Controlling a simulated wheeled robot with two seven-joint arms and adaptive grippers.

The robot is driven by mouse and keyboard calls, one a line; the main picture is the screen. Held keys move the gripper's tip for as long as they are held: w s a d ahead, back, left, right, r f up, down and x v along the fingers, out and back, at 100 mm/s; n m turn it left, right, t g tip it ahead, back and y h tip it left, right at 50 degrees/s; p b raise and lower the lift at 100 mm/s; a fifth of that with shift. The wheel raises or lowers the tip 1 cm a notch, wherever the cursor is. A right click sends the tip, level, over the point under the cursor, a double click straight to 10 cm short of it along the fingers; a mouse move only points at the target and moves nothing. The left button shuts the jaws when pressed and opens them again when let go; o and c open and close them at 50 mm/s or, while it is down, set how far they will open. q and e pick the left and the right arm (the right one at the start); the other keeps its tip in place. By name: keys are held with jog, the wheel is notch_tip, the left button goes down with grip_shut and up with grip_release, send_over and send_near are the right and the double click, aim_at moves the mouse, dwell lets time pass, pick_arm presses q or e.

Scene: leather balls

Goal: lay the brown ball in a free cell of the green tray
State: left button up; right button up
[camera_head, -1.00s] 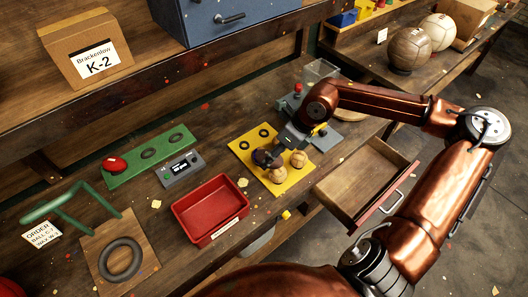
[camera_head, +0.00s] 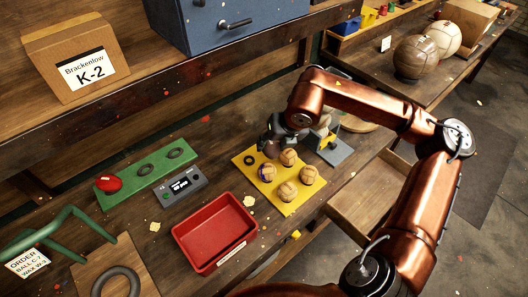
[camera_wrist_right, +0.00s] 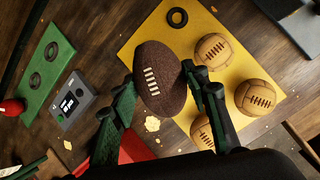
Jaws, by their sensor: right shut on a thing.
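My right gripper (camera_head: 273,143) is shut on the brown ball (camera_wrist_right: 160,78), a dark oval ball with white laces. It is held above the yellow tray (camera_head: 289,206), and in the head view the ball (camera_head: 271,151) is partly hidden by the gripper. The green tray (camera_head: 126,187) lies to the left on the bench. Its left cell holds a red ball (camera_head: 108,184). Its middle ring (camera_head: 145,169) and right ring (camera_head: 175,153) are empty. The green tray also shows at the left of the wrist view (camera_wrist_right: 35,94). My left gripper is out of view.
Several tan balls (camera_head: 286,191) sit on the yellow tray, which has an empty ring (camera_head: 249,160). A grey display box (camera_head: 180,187) stands beside the green tray. A red bin (camera_head: 214,233) is in front. A green tube frame (camera_head: 62,232) rises at left.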

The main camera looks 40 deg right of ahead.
jog(key=w+f, duration=0.2)
jog(key=w+d+f+b, duration=0.1)
jog(key=w+f, duration=0.3)
jog(key=shift+w+d+f, duration=0.1)
jog(key=shift+w+d, duration=0.15)
jog(key=shift+w, duration=0.15)
jog(key=shift+w+f+b, duration=0.3)
jog(key=shift+f+b, duration=0.05)
jog(key=shift+f, duration=0.15)
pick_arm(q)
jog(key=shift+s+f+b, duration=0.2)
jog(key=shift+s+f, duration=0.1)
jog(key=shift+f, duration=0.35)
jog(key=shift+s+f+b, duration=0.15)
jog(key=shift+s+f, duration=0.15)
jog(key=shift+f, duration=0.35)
pick_arm(e)
jog(key=shift+d+f, duration=0.1)
jog(key=shift+f, duration=1.4)
jog(key=shift+f, duration=0.2)
jog(key=o, duration=1.2)
